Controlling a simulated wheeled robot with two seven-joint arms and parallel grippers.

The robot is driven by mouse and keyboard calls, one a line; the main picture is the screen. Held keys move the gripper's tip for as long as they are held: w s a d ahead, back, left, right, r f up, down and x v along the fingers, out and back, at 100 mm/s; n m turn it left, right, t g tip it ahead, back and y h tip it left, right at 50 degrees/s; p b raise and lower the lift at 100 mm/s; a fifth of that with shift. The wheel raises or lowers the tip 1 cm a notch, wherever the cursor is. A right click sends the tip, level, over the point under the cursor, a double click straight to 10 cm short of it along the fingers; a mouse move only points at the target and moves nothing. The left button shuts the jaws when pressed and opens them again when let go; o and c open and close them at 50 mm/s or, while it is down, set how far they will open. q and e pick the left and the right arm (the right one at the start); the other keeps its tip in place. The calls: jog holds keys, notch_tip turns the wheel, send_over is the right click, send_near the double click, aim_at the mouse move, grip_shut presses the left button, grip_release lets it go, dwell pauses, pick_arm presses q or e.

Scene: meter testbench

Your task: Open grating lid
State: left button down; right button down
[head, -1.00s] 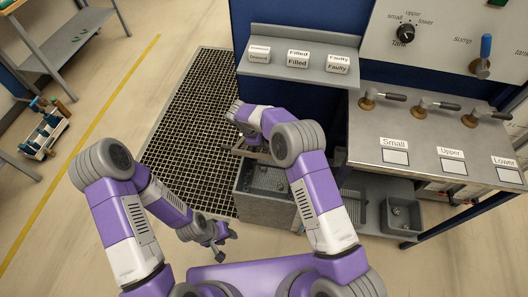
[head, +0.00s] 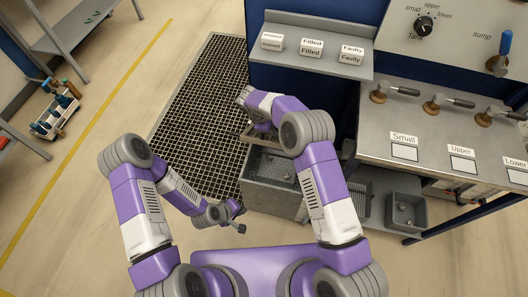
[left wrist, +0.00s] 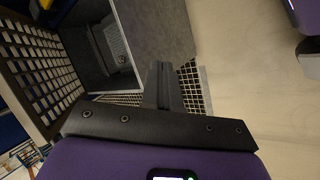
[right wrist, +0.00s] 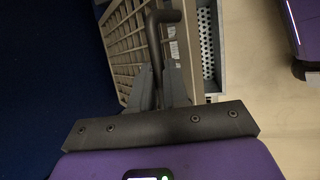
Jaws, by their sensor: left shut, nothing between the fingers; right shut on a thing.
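The grating lid (right wrist: 122,55) is a slatted panel with a dark bent handle (right wrist: 172,16), seen in the right wrist view. It also shows in the left wrist view (left wrist: 38,70), raised and tilted beside the open grey box (left wrist: 165,30). In the head view only a strip of the lid (head: 262,139) shows behind my right arm, above the box (head: 268,195). My right gripper (right wrist: 160,88) is shut on the lid's handle; my arm hides most of this in the head view. My left gripper (head: 237,217) is shut and empty, low beside the box.
A dark floor grate (head: 200,95) lies left of the box. The steel bench (head: 430,130) with valves stands to the right, with a small grey bin (head: 406,210) beneath it. A label shelf (head: 315,45) is behind my right arm.

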jog(key=shift+w+d+f, duration=0.15)
jog(key=shift+d+f, duration=0.05)
jog(key=shift+d, duration=0.1)
pick_arm(q)
jog(key=w+d+r+n+t, duration=0.2)
jog(key=w+d+n+t, duration=0.1)
jog(key=w+n, duration=0.3)
jog(key=w+d+r+n+t, duration=0.3)
jog(key=w+n+t, duration=0.3)
jog(key=n, duration=0.4)
jog(key=w+d+r+n+t, duration=0.2)
jog(key=w+d+n+t, duration=0.1)
jog(key=w+n+t, duration=0.2)
jog(key=shift+w+d+r+n, duration=0.35)
jog(key=shift+w+n, duration=0.6)
jog(key=shift+n, duration=0.85)
